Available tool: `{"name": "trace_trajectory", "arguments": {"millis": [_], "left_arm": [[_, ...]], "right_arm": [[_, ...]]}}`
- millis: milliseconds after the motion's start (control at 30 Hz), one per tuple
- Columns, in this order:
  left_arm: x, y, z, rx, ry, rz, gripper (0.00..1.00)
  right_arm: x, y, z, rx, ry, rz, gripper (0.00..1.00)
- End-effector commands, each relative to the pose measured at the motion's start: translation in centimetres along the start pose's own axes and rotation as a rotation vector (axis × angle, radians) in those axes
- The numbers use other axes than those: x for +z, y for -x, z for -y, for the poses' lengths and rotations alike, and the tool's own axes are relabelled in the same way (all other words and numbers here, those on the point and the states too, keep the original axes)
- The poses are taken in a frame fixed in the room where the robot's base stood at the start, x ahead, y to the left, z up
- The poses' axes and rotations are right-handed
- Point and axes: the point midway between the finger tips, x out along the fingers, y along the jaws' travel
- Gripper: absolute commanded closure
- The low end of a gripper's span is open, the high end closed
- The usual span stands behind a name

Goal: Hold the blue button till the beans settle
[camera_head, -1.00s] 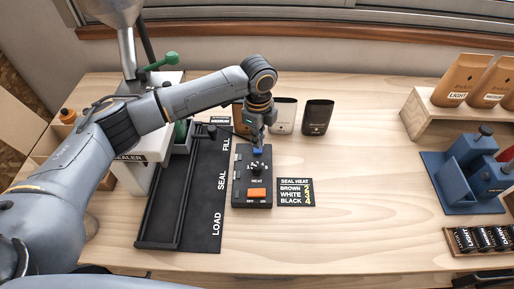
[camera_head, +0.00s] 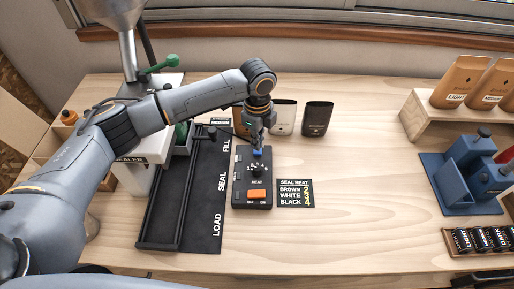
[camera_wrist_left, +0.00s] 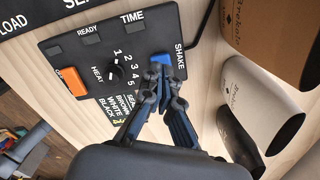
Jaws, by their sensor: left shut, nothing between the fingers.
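The blue button (camera_head: 259,152) sits at the far end of the black control box (camera_head: 240,190). In the left wrist view the blue button (camera_wrist_left: 158,60) is beside the word SHAKE. My left gripper (camera_head: 258,147) points down at it with its fingers shut and empty. In the left wrist view the fingertips (camera_wrist_left: 163,72) overlap the near edge of the button; they look in contact, but I cannot tell how far it is pressed. No beans are visible in these views. My right gripper is not in view.
The box also has a heat dial (camera_wrist_left: 115,70) and an orange switch (camera_head: 257,193). White (camera_head: 284,115) and black (camera_head: 317,118) pouches stand behind it, close to my gripper. A black rail board (camera_head: 205,215) lies left.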

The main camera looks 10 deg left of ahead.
Motion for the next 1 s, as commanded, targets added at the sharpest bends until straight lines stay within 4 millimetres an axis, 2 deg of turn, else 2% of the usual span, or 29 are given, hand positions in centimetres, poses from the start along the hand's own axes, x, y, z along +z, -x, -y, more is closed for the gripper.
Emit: {"name": "trace_trajectory", "arguments": {"millis": [100, 533, 1000], "left_arm": [[0.0, 0.1, -0.2, 0.0, 0.0, -0.001, 1.0], [0.0, -0.2, -0.2, 0.001, 0.0, -0.001, 1.0], [0.0, -1.5, -0.2, 0.001, 0.0, -0.001, 1.0]], "right_arm": [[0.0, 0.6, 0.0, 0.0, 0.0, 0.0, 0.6], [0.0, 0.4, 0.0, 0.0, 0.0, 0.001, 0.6], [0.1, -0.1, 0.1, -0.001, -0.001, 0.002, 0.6]]}}
